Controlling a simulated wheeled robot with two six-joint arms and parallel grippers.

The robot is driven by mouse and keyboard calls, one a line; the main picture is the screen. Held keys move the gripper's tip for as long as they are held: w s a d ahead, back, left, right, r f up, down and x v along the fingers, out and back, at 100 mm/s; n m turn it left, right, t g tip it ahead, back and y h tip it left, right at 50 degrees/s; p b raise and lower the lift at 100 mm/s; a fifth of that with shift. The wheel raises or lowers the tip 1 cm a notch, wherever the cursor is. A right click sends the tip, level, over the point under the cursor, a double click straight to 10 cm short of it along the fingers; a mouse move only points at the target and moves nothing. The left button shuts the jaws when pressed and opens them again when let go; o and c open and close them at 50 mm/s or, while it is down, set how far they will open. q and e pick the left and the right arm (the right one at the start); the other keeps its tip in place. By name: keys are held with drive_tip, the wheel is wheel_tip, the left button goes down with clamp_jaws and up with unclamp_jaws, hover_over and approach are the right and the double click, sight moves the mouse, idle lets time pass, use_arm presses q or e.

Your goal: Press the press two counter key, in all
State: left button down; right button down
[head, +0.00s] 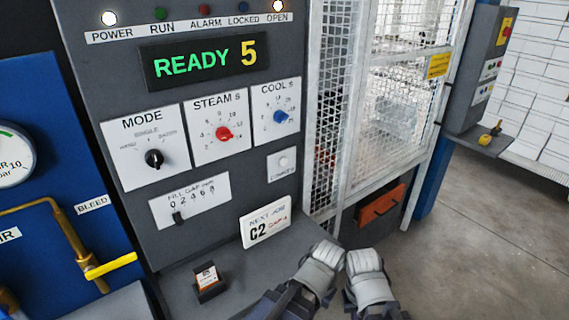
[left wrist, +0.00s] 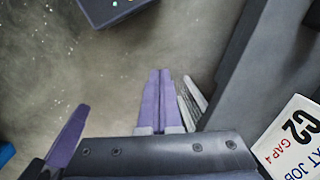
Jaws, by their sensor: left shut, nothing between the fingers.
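The press panel (head: 90,75) fills the left half of the head view. Its display (head: 205,60) reads READY in green and 5 in yellow. A small pale round key (head: 283,161) sits on a white plate at the panel's right side; the label under it is too small to read surely. My left gripper (head: 326,254) is below and right of that key, apart from the panel. In the left wrist view its purple fingers (left wrist: 157,98) are together and empty. My right gripper (head: 364,262) is beside it; its fingers are hidden in the head view.
A card (head: 266,222) reading NEXT JOB C2 GAP 4 stands on the panel's ledge, near my left gripper. A mesh guard (head: 395,100) stands to the right, with an orange drawer (head: 382,206) below. Knobs for MODE (head: 154,158), steam (head: 223,134) and cool (head: 281,116) are on the panel.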

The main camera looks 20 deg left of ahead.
sight(284, 162)
idle(0.6)
use_arm(q)
drive_tip(key=w+a+r+m+t, duration=0.2)
drive_tip(key=w+r+t, duration=0.3)
drive_tip(key=w, duration=0.5)
drive_tip(key=w+a+r+m+t+p, duration=0.1)
drive_tip(key=w+r+t, duration=0.4)
drive_tip(key=w, duration=0.5)
drive_tip(key=w+a+r+m+t+y, duration=0.1)
drive_tip(key=w+a+r+m+t, duration=0.2)
drive_tip(key=w+a+r+t, duration=0.2)
drive_tip(key=w+r, duration=0.3)
drive_tip(key=w, duration=0.1)
drive_tip(key=shift+w+r+p, duration=0.35)
drive_tip(key=shift+w, duration=0.05)
drive_tip(key=shift+a, duration=0.1)
drive_tip(key=w+a, duration=0.5)
drive_tip(key=a, duration=0.2)
drive_tip(key=shift+w, duration=0.2)
drive_tip(key=shift+w, duration=0.1)
drive_tip(key=shift+w+a, duration=0.15)
drive_tip(key=shift+a, duration=0.15)
